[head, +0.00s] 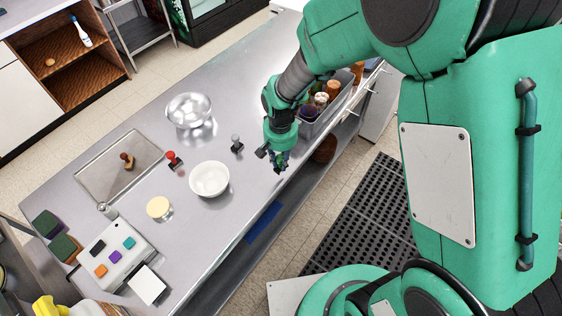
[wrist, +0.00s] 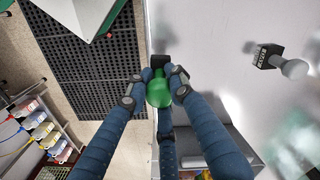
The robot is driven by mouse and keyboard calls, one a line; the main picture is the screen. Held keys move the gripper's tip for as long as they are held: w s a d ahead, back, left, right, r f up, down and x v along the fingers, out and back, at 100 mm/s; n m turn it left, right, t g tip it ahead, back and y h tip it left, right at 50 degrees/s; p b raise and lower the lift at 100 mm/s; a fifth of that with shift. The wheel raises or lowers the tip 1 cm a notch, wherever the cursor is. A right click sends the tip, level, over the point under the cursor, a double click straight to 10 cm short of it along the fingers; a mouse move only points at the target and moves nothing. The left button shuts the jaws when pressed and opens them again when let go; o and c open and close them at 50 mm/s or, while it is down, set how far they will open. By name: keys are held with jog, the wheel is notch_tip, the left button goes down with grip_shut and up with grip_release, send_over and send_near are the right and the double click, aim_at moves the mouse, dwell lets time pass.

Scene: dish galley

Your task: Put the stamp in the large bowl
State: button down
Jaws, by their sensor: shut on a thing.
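My gripper (head: 277,163) is shut on a green-handled stamp (wrist: 157,92) with a dark base. In the wrist view, the blue fingers of my gripper (wrist: 156,84) close around the handle from several sides. In the head view, they are near the counter's right edge, and the stamp is mostly hidden. A shiny metal bowl (head: 188,108), the wider of two bowls, stands at the back of the counter, left of my gripper. A smaller white bowl (head: 209,179) stands nearer, left of my gripper. The insides of both bowls look empty.
A grey-handled stamp (head: 237,145) stands between my gripper and the bowls. A red stamp (head: 173,160) and a tray (head: 95,174) with a wooden stamp (head: 127,160) are farther left. A grey bin (head: 340,100) of bottles is beside my arm. The counter (head: 250,100) is clear behind.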

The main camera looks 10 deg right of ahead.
jog(key=w+a+r+n+p, duration=0.45)
jog(key=w+a, duration=0.35)
jog(key=w, duration=0.3)
jog(key=w+a+r+n+p, duration=0.45)
jog(key=w+a, duration=0.35)
jog(key=w, duration=0.3)
jog(key=w+a+r+n+p, duration=0.1)
jog(key=w+a+n+p, duration=0.3)
jog(key=a, duration=0.4)
jog(key=w+a+r+n+p, duration=0.1)
jog(key=w+a+n+p, duration=0.4)
jog(key=a, duration=0.4)
jog(key=shift+w+a+n, duration=0.15)
jog(key=shift+w+n, duration=0.35)
jog(key=shift+w, duration=0.85)
jog(key=shift+f, duration=0.15)
jog(key=shift+f+b, duration=0.7)
jog(key=shift+f, duration=4.6)
jog(key=c, duration=1.4)
grip_release()
jog(key=shift+c, duration=0.2)
